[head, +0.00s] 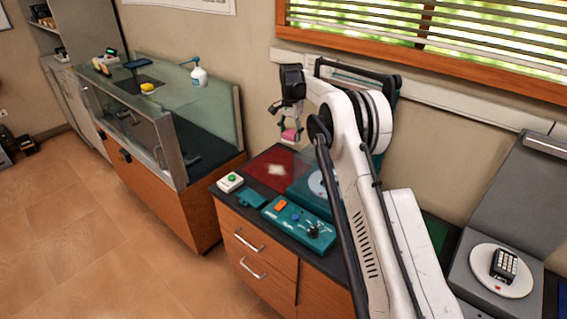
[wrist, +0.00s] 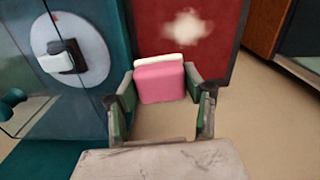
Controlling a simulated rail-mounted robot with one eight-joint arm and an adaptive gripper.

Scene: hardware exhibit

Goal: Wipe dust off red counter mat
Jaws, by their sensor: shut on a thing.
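My gripper (head: 291,128) is shut on a pink sponge (head: 291,135) with a white layer. In the wrist view the sponge (wrist: 162,82) sits between the two fingertips of the gripper (wrist: 163,88). The red counter mat (head: 262,178) lies on the dark counter, below and left of the sponge in the head view. A pale dust patch (head: 277,169) is on the mat. In the wrist view the red mat (wrist: 220,58) is beyond the sponge, with the dust patch (wrist: 188,27) near its top. The sponge appears held above the counter, apart from the mat.
A teal device with a round grey plate (head: 316,184) stands right of the mat. A teal control box (head: 297,222) and a white box with a green button (head: 230,182) are at the counter's front.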

